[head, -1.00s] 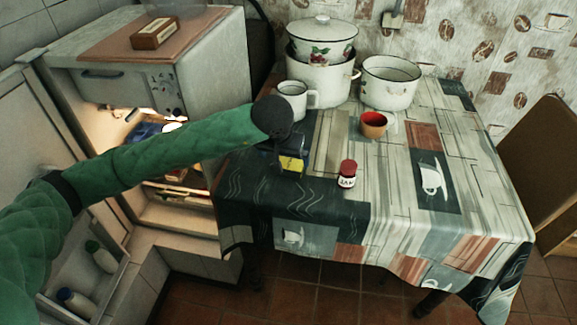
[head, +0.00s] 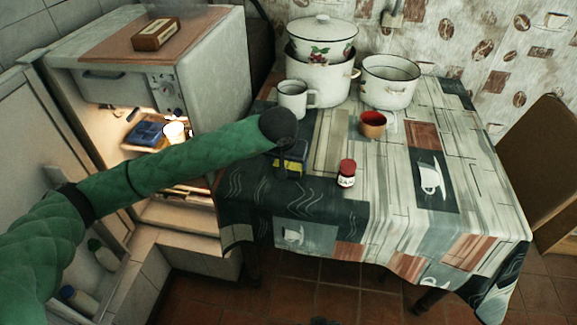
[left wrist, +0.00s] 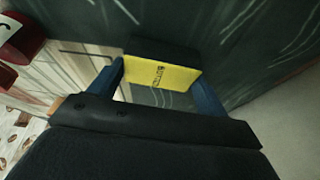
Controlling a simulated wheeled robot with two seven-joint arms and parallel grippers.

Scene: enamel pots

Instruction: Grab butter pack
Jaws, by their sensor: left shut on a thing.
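The butter pack (head: 297,164) is a small block with a yellow face and a dark side, at the near left part of the table. In the left wrist view its yellow, lettered face (left wrist: 162,76) lies between the two blue fingers. My left gripper (head: 287,166) reaches down from above and is shut on the pack. The wrist and fingers hide part of the pack in the head view. I cannot tell whether the pack touches the tablecloth. My right gripper is not in view.
A red-lidded jar (head: 347,173) stands right of the pack. Behind are a white mug (head: 293,99), a red-and-orange cup (head: 372,125), a lidded pot (head: 321,75) and an open pot (head: 390,84). The open fridge (head: 150,60) is left. The table's (head: 400,215) right front is clear.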

